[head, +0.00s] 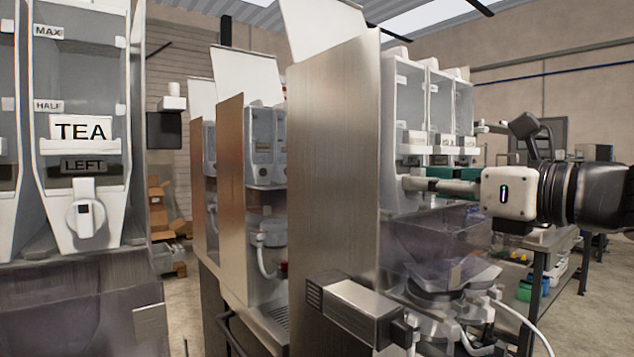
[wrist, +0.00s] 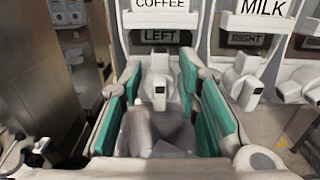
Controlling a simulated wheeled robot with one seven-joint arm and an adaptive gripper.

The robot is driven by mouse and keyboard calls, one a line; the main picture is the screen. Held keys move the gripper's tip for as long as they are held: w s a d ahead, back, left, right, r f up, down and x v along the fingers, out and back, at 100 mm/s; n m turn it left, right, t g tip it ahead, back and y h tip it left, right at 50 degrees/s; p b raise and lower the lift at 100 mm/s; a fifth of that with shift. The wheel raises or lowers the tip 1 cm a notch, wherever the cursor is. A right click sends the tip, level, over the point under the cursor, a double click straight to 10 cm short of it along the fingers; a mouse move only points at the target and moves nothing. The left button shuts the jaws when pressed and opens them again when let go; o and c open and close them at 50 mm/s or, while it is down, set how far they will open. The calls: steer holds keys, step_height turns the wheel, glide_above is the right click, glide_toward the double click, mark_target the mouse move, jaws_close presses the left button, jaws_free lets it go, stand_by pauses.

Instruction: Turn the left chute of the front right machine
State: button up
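The front right machine (head: 335,150) has a tall steel side panel and clear canisters. In the wrist view, its left chute (wrist: 158,85) is a white spout with a dark square on its front, under the COFFEE and LEFT labels. It looks upright. My gripper (wrist: 160,78) has green-padded fingers, spread to either side of this chute with visible gaps; I cannot tell whether either finger touches it. In the head view, my gripper (head: 428,180) reaches in from the right at chute height, and its fingers partly hide the chutes there.
A right chute (wrist: 243,80) under the MILK label stands close to my right finger. The steel panel (wrist: 45,70) rises on the left. Another machine with a TEA canister (head: 84,130) is at the far left. A table (head: 545,255) stands behind on the right.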

jaws_close()
steer(key=shift+n+b, duration=0.4)
steer(key=n+b, duration=0.4)
steer(key=shift+a+f+n+b, duration=0.25)
steer(key=shift+n+b, duration=0.1)
steer(key=shift+n, duration=0.05)
steer(key=n+b, duration=0.8)
steer(key=b, duration=0.1)
steer(key=f+n+b, duration=0.1)
steer(key=n+b, duration=0.3)
steer(key=b, duration=0.1)
steer(key=shift+s+a+n, duration=0.25)
steer(key=shift+n, duration=0.05)
steer(key=n+b, duration=0.5)
steer(key=shift+f, duration=0.2)
steer(key=shift+d+n, duration=0.1)
steer(key=shift+n, duration=0.3)
